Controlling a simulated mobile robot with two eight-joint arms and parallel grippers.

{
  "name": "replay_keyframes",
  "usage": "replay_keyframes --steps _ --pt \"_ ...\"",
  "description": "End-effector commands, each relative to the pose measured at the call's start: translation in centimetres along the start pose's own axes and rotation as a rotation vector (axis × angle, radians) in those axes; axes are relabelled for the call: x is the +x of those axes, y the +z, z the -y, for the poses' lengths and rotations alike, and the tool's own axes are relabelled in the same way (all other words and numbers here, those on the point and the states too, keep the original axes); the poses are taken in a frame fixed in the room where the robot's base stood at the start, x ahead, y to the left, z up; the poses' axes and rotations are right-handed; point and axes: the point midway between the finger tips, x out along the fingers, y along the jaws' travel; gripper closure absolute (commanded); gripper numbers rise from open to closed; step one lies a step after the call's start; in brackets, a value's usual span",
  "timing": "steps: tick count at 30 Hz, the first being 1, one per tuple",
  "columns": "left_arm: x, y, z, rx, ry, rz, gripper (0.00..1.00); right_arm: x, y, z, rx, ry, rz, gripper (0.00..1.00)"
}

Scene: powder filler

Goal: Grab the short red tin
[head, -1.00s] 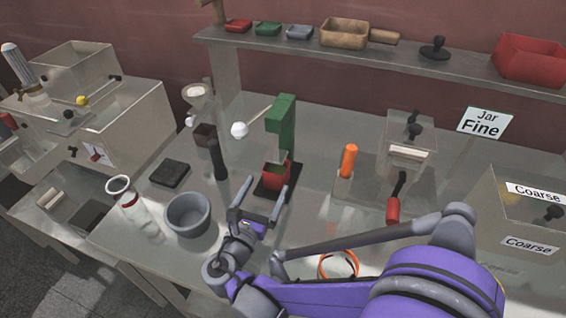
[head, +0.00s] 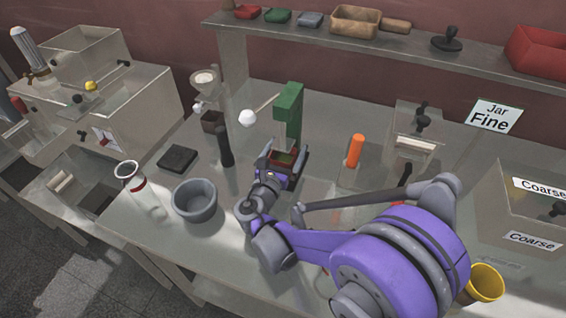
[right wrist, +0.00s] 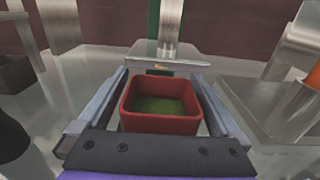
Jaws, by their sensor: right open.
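The short red tin (right wrist: 160,122) is a square, open-topped tin with green contents, seen between the jaws in the right wrist view. In the head view the tin (head: 287,158) stands at the foot of the green press-like device (head: 289,112), partly hidden by my gripper. My right gripper (head: 286,165) is open, with one finger on each side of the tin. In the right wrist view the fingers of the gripper (right wrist: 162,95) flank the tin with a small gap showing on each side. My left gripper is not in view.
A grey bowl (head: 195,203) and a glass jar with a red band (head: 133,180) stand to the left on the table. An orange-handled tool (head: 355,152) is to the right. A yellow cup (head: 484,284) is at the lower right. A shelf (head: 390,52) runs along the back.

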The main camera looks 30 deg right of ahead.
Motion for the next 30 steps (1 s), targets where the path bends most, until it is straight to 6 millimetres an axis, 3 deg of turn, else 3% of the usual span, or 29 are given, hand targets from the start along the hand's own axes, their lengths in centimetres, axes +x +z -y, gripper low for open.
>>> replay_keyframes --steps 7,21,30 --pt "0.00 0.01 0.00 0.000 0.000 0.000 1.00 0.16 -0.01 0.01 0.000 0.000 0.000 0.02" --pt "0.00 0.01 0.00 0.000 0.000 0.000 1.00 0.13 -0.01 0.01 0.000 0.000 0.000 0.86" --pt "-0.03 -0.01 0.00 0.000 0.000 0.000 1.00 0.13 0.16 0.01 0.000 0.000 0.001 0.89"
